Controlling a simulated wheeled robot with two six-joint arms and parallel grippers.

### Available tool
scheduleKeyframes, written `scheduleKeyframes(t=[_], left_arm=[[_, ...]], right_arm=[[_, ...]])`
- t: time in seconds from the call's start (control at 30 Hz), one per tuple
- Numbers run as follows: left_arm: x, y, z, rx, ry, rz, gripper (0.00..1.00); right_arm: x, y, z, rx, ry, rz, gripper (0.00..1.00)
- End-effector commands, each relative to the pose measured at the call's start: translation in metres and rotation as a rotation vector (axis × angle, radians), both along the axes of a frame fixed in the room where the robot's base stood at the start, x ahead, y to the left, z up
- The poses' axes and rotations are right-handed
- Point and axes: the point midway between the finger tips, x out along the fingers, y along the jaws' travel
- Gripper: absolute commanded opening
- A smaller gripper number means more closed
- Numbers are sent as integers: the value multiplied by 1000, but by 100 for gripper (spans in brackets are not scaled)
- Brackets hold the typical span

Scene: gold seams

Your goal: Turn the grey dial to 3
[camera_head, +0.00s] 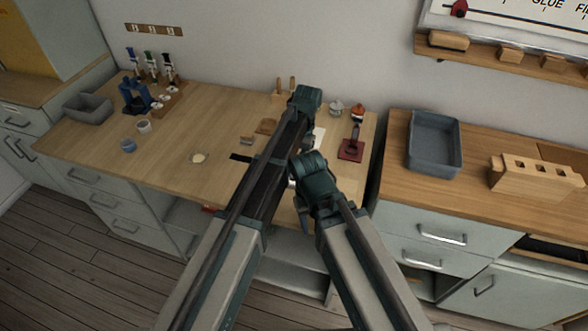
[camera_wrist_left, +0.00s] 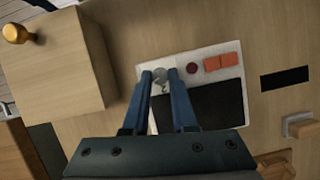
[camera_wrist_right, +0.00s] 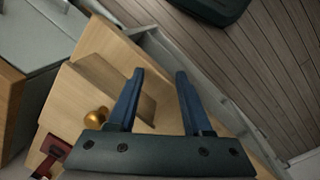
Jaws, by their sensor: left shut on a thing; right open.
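My left gripper (camera_wrist_left: 160,80) is shut on the dial, one finger at each side. I cannot read which number the dial points to. In the head view, my left gripper (camera_head: 304,100) is above the worktop, and the arms hide the dial. My right gripper (camera_wrist_right: 160,76) is open and empty, near the worktop's front edge; it also shows in the head view (camera_head: 312,172).
A wooden box (camera_wrist_left: 68,65) with a brass knob (camera_wrist_left: 17,33) stands beside the panel. A dark red stand (camera_head: 351,149) is at the worktop's right end. A grey tray (camera_head: 410,150) is on the right cabinet. The worktop's left middle is mostly clear.

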Motion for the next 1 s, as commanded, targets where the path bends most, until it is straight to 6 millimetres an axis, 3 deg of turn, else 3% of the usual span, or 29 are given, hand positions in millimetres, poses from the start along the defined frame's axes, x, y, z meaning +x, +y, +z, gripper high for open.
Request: scheduleKeyframes(t=[0.17,0.2,0.27,0.67,1.0], left_arm=[[1,0,0,-1,-2,-1,0],[1,0,0,-1,-2,-1,31],[0,0,0,0,-1,0,38],[1,0,3,0,0,1,38],[10,-1,36,0,0,3,38]], right_arm=[[0,0,0,0,0,0,50],[0,0,0,0,0,0,50],[0,0,0,0,0,0,50],[0,0,3,0,0,0,50],[0,0,36,0,0,0,50]])
